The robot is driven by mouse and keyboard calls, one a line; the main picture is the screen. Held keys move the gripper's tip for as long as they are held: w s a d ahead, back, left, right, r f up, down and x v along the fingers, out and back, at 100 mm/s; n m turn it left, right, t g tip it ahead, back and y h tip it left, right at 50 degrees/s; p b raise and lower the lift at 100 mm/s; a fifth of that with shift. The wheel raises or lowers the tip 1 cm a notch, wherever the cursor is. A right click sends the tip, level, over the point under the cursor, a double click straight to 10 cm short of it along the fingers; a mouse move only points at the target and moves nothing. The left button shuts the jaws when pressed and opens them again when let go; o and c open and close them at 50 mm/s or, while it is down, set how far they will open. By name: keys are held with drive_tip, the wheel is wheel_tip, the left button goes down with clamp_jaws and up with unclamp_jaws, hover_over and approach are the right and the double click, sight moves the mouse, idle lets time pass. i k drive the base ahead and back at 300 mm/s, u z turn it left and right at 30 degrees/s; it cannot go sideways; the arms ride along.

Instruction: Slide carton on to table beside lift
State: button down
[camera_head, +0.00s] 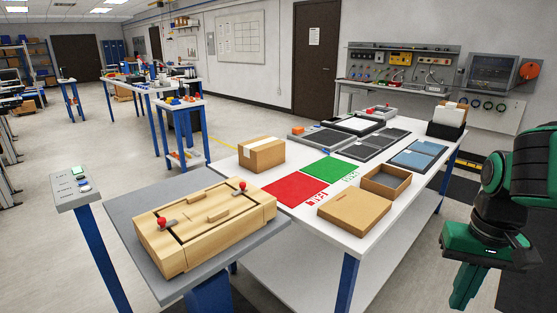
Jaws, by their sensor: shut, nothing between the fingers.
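A closed brown carton (264,156) with a pale tape strip stands on the back left part of the white-topped table (281,217), behind the red square. A grey platform (119,216), which seems to be the lift, stands to the left of this table and bears a wooden box (190,240) with red-knobbed handles. My gripper (463,299) hangs at the lower right, off the table's right side and well away from the carton. Its fingers point down, shut and empty.
A red square (294,190), a green square (331,168), an open shallow box (386,181) and a flat brown box (353,211) lie on the table. Grey trays (368,147) fill its back. A button post (78,185) stands left of the platform.

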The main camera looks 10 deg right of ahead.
sight(260, 154)
drive_tip(key=u, duration=0.05)
drive_tip(key=i, duration=1)
drive_tip(key=z, duration=0.1)
